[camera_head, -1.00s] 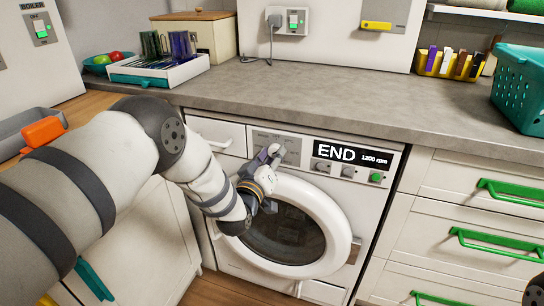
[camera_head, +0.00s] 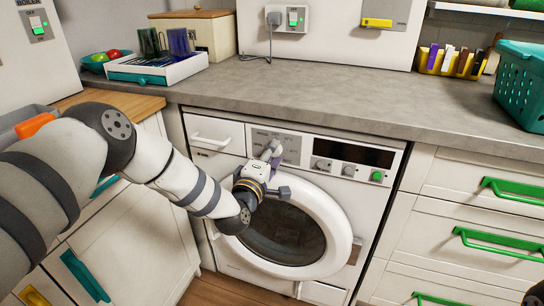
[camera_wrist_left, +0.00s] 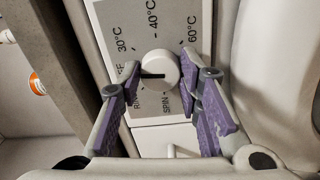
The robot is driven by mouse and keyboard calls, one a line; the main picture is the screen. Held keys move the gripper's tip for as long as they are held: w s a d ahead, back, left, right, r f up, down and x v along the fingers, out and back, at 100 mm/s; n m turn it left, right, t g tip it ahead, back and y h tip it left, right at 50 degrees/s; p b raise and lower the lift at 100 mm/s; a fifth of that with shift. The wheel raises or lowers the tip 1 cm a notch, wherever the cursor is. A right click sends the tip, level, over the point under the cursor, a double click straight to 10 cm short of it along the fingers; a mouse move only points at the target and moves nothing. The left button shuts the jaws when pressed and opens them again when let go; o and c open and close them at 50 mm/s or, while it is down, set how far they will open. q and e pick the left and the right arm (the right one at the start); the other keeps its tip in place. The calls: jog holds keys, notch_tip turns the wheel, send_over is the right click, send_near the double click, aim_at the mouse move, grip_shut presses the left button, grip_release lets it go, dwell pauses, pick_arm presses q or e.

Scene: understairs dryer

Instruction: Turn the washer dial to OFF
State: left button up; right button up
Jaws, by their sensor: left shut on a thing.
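The washer (camera_head: 215,165) stands under the counter, its display (camera_head: 352,153) dark. My left gripper (camera_head: 270,154) is at the upper left of its front, on the grey dial panel (camera_head: 291,148). In the left wrist view the white round dial (camera_wrist_left: 160,66) sits between the purple-padded fingers of my left gripper (camera_wrist_left: 166,76), which is shut on it. The dial's black mark points left, towards a label partly hidden by the finger, of which "FF" shows. Labels 30°C, 40°C, 60°C, SPIN and a partly covered one surround the dial. In the head view the gripper hides the dial.
The round door (camera_head: 335,240) is closed just below my gripper. A green button (camera_head: 377,176) and two small knobs are to the right. The grey counter (camera_head: 330,100) overhangs above. Drawers with green handles (camera_head: 515,192) stand at the right.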

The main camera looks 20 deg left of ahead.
pick_arm(q)
jog(key=shift+f+n, duration=0.1)
jog(key=shift+n, duration=0.4)
dwell(0.3)
jog(key=o, duration=1.1)
jog(key=shift+o, duration=0.2)
jog(key=s, duration=1.2)
jog(key=shift+a, duration=0.15)
